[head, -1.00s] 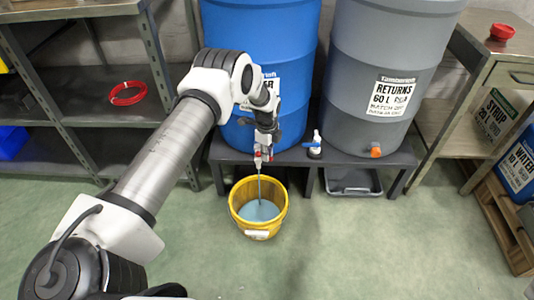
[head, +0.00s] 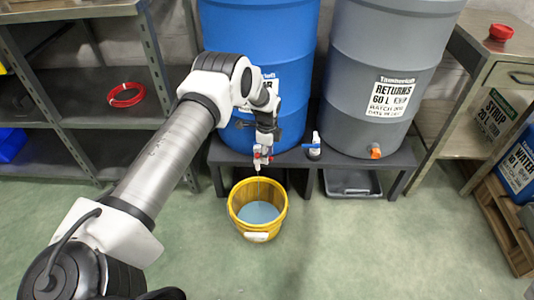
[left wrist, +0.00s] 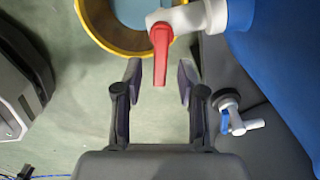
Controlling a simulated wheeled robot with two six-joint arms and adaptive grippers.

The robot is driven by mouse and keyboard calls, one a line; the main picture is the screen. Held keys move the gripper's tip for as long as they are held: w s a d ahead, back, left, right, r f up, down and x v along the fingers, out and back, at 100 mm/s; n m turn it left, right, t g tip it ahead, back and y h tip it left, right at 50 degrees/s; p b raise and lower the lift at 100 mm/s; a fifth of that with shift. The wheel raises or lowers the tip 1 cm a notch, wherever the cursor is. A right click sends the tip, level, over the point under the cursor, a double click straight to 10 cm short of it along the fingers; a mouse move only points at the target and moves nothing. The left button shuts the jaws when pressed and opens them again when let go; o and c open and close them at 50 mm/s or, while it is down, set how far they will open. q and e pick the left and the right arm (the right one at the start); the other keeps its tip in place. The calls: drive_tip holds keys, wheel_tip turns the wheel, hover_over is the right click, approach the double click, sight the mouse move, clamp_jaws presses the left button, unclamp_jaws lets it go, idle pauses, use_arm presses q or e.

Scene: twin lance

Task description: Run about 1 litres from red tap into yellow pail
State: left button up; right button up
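The yellow pail (head: 235,207) stands on the floor in front of the blue drum's stand, with pale blue liquid (head: 257,212) inside. The blue drum (head: 222,40) carries a white tap with a red lever (left wrist: 160,50) above the pail's back rim. A thin, faint streak shows between tap and pail in the head view. My left gripper (head: 262,155) is at the tap; the arm hides part of the drum. In the left wrist view, my left gripper (left wrist: 161,80) is open, with the lever's end between the fingertips and gaps on both sides. My right gripper is out of view.
A grey drum (head: 390,60) with an orange-tipped outlet stands to the right on the same dark stand (head: 400,160). A small white-and-blue tap (head: 314,147) sits between the drums. A grey tray (head: 352,184) lies below. The floor in front is clear.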

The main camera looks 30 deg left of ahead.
use_arm(q)
drive_tip(key=shift+r, duration=0.1)
wheel_tip(320, 180, up, 12)
idle(0.5)
